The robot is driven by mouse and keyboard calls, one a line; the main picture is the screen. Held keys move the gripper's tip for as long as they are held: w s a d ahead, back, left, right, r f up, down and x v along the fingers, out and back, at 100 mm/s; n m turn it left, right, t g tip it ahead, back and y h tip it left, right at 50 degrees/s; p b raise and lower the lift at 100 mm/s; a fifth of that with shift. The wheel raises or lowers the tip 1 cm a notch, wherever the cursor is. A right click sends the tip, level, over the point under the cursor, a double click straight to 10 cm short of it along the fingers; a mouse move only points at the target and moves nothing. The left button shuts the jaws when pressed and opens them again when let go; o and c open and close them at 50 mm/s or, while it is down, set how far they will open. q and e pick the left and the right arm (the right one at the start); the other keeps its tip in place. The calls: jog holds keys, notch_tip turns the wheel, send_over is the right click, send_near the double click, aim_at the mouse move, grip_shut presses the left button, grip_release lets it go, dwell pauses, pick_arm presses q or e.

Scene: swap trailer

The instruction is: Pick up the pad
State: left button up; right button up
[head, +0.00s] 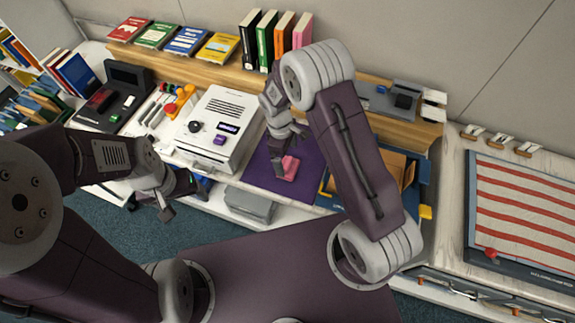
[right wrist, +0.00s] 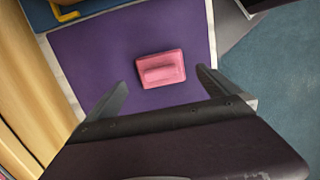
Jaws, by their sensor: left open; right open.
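The pink pad (head: 288,168) lies on a purple mat (head: 262,179) on the white counter. In the right wrist view the pad (right wrist: 160,68) is a small block with a raised ridge on top, on the purple mat (right wrist: 85,55). My right gripper (head: 287,133) is above the mat, close to the pad in the head view. In the right wrist view its two fingers (right wrist: 162,86) are spread apart, with the pad beyond the tips and between their lines, not held. My left gripper (head: 175,203) is open and empty, in front of the counter at the left.
A white boxy machine (head: 217,130) stands left of the mat. A blue tray with brown folders (head: 397,165) is to its right. A wooden shelf (head: 190,62) with upright books runs behind. A red-striped board (head: 525,205) lies at the far right.

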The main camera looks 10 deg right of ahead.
aim_at(287, 163)
jog(key=shift+w+f, duration=0.1)
jog(key=shift+f, duration=0.05)
jog(key=f, duration=0.3)
jog(key=f+p, duration=0.1)
jog(key=f, duration=0.1)
jog(key=shift+s+d+f, duration=0.1)
jog(key=shift+s+d, duration=0.1)
jog(key=shift+s, duration=0.05)
jog(key=c, duration=1.4)
notch_tip(287, 163, up, 10)
jog(key=shift+r+b, duration=0.1)
jog(key=shift+b, duration=0.3)
jog(key=shift+c, duration=0.2)
